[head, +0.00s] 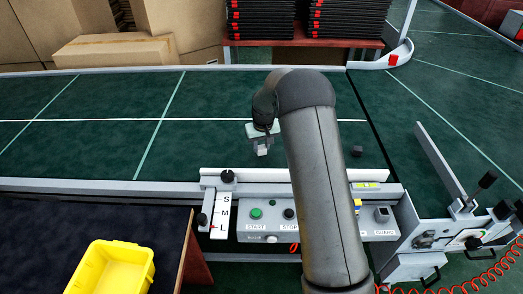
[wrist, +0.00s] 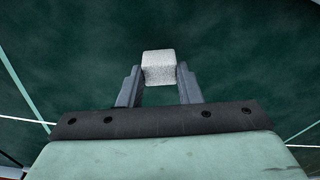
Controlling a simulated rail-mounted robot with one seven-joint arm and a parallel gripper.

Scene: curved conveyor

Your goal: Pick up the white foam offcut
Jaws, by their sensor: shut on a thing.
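The white foam offcut (wrist: 159,68) is a small pale block between the fingertips of my gripper (wrist: 160,88) in the wrist view. The two fingers press on its left and right sides. In the head view the offcut (head: 262,151) hangs under my gripper (head: 262,142), over the green conveyor belt. It appears to be off the belt, but the exact height is hard to tell. My arm covers part of the belt to its right.
A white guide rail (head: 240,174) and control panel (head: 270,216) line the belt's near edge. A yellow bin (head: 112,268) stands at front left. Cardboard boxes (head: 115,48) stand behind the belt.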

